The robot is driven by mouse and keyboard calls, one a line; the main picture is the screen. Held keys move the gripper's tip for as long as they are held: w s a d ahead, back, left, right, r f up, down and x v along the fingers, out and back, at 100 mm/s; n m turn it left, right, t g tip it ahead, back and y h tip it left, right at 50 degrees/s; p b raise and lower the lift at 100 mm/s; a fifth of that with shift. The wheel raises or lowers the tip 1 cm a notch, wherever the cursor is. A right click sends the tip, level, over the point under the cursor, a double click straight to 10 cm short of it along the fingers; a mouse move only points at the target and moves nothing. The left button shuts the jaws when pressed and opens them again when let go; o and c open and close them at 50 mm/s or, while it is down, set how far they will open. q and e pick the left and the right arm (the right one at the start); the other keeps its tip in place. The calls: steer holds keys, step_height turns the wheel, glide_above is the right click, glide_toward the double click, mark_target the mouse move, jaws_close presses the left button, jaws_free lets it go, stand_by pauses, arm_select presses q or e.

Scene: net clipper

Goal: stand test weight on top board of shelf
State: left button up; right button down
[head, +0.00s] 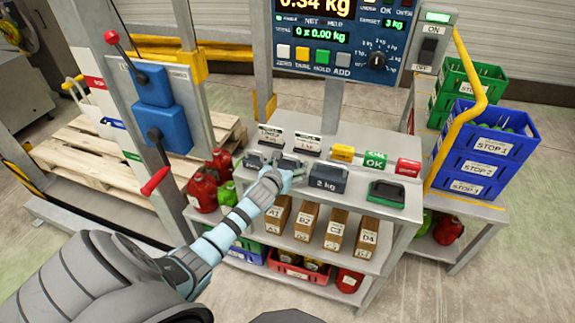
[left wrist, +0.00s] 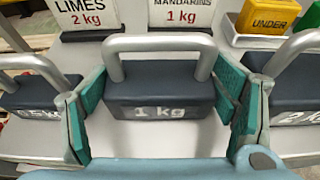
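A dark grey test weight marked 1 kg, with a metal handle (left wrist: 160,88), stands upright on the top board (head: 356,186) of the shelf. My left gripper (head: 279,174) is lowered over it, with one teal fingertip pad on each side. The fingers look open and close to the weight's sides; I cannot tell whether either touches. In the head view the gripper mostly covers this weight. A 2 kg weight (head: 325,180) stands to its right and a smaller weight (head: 254,159) to its left. My right gripper is not in view.
Label cards for limes (left wrist: 85,16) and mandarins (left wrist: 181,13) stand behind the weights. Boxes (head: 335,235) fill the lower board.

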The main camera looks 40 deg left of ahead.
arm_select(q)
steer(key=shift+s+r, duration=0.1)
steer(key=shift+s+d+r, duration=0.1)
steer(key=shift+s+r, duration=0.05)
steer(key=shift+s, duration=0.05)
steer(key=p+v, duration=0.3)
steer(key=v, duration=0.8)
steer(key=s+d+f+n+g+h, duration=0.1)
steer(key=s+f+n+g, duration=0.1)
steer(key=s+f+n, duration=0.55)
steer(key=s+d+f+n+g, duration=0.15)
steer(key=s+f+n, duration=0.25)
steer(key=f, duration=0.6)
steer(key=s+f+n+g+h, duration=0.1)
steer(key=s+f+n+g, duration=0.3)
steer(key=f, duration=0.5)
steer(key=s+d+f+n+g, duration=0.1)
steer(key=s+d+f+n, duration=0.2)
steer(key=s, duration=0.5)
steer(key=s+d+f+n+g+h, duration=0.1)
steer(key=s+d+f+n, duration=0.2)
steer(key=s+f+n, duration=0.2)
steer(key=s+d+f+n+g, duration=0.2)
steer(key=s+d+f+n, duration=0.1)
steer(key=s+n, duration=0.5)
steer(key=s, duration=0.3)
steer(key=shift+s+d+f+h, duration=0.2)
steer(key=shift+s+f+h, duration=0.1)
steer(key=shift+s+f, duration=0.1)
